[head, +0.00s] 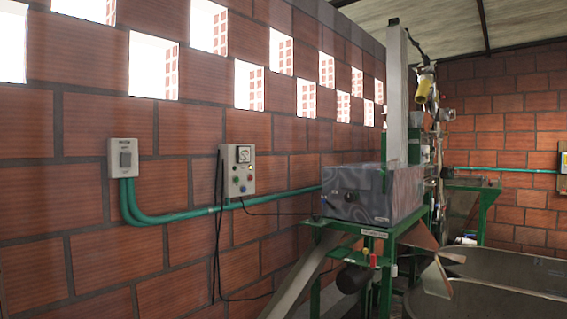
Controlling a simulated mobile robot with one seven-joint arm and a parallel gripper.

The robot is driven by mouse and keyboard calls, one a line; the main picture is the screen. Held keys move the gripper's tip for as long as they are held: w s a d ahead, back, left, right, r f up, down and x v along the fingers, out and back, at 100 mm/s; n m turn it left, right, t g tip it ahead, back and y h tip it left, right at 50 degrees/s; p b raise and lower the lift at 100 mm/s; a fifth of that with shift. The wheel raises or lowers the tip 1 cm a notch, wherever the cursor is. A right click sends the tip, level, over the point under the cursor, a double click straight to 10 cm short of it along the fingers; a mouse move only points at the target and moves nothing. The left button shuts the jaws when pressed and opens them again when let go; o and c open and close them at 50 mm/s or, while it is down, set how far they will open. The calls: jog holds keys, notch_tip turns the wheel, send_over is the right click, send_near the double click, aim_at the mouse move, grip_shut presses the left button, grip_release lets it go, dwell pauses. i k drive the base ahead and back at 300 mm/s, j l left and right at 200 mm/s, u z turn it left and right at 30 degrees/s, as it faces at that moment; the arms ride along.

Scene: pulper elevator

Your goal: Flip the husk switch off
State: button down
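A grey switch box (123,174) with a dark rocker-like switch (125,155) is fixed to the brick wall at the left. Right of it hangs a grey control box (241,170) with a gauge and several coloured buttons. The labels are too small to read, so I cannot tell which is the husk switch or which way any switch is set. My gripper is not in view.
Green conduit (170,217) runs along the brick wall below the boxes, and dark cables hang down. A grey machine housing (370,195) on a green frame stands to the right. A large round metal tank (490,297) fills the lower right.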

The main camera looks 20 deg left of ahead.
aim_at(126, 157)
jog(key=i+j+u, duration=0.1)
jog(key=i+u, duration=0.7)
jog(key=u, duration=0.15)
jog(key=i+j+u, duration=0.1)
jog(key=i+u, duration=0.7)
jog(key=i+l+u, duration=0.15)
jog(key=u, duration=0.25)
jog(key=k+l, duration=0.35)
jog(key=l, duration=0.25)
jog(key=i+j, duration=0.45)
jog(key=j, duration=0.15)
